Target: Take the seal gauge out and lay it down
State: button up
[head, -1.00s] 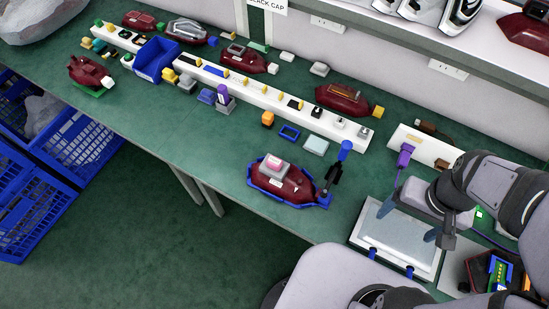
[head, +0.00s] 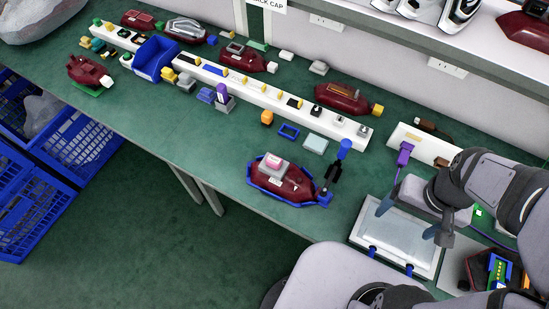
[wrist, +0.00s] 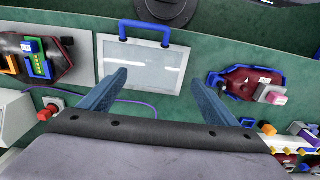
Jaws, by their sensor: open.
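A white block with a pink top (head: 274,163) sits upright on a dark red lamp (head: 298,186) in a blue cradle (head: 293,203) near the bench's front edge. I cannot tell for sure whether this block is the seal gauge. In the wrist view, the block (wrist: 273,95) and lamp (wrist: 240,81) are on the right. My gripper (head: 407,219) is open and empty above the pale flat panel (head: 392,246), to the right of the lamp. In the wrist view, its two fingers (wrist: 160,80) are spread apart over the panel, away from the block.
A long white strip (head: 285,99) with several small parts runs along the bench behind. A blue open bin (head: 156,60) stands farther left. Green bench is clear left of the cradle.

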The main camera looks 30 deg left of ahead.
aim_at(275, 157)
jog(key=s+a+f+n+g+b, duration=0.1)
jog(key=s+a+f+n+g, duration=0.1)
jog(key=s+a+f+n, duration=0.45)
jog(key=shift+n+t+h, duration=0.5)
jog(key=shift+n+h, duration=0.1)
jog(key=shift+n, duration=0.25)
jog(key=w+a+f, duration=0.1)
jog(key=w+a, duration=0.1)
jog(key=a, duration=0.5)
jog(key=w+a+f, duration=0.2)
jog(key=a, duration=0.6)
jog(key=w+a+f+b, duration=0.1)
jog(key=w+a, duration=0.2)
jog(key=a, duration=0.5)
jog(key=shift+a+f, duration=0.1)
jog(key=shift+f, duration=0.2)
jog(key=w+a+r+m, duration=0.1)
jog(key=w+a, duration=0.1)
jog(key=w+a+r+m+y, duration=0.1)
jog(key=w+a+r+m, duration=0.1)
jog(key=w+a+r+m+t, duration=0.1)
jog(key=a, duration=0.2)
jog(key=shift+w+r, duration=0.35)
jog(key=shift+w, duration=0.05)
jog(key=m, duration=0.4)
jog(key=shift+s+d+r, duration=0.1)
jog(key=shift+s+d, duration=0.1)
jog(key=shift+f+p, duration=1.05)
jog(key=shift+f, duration=2.6)
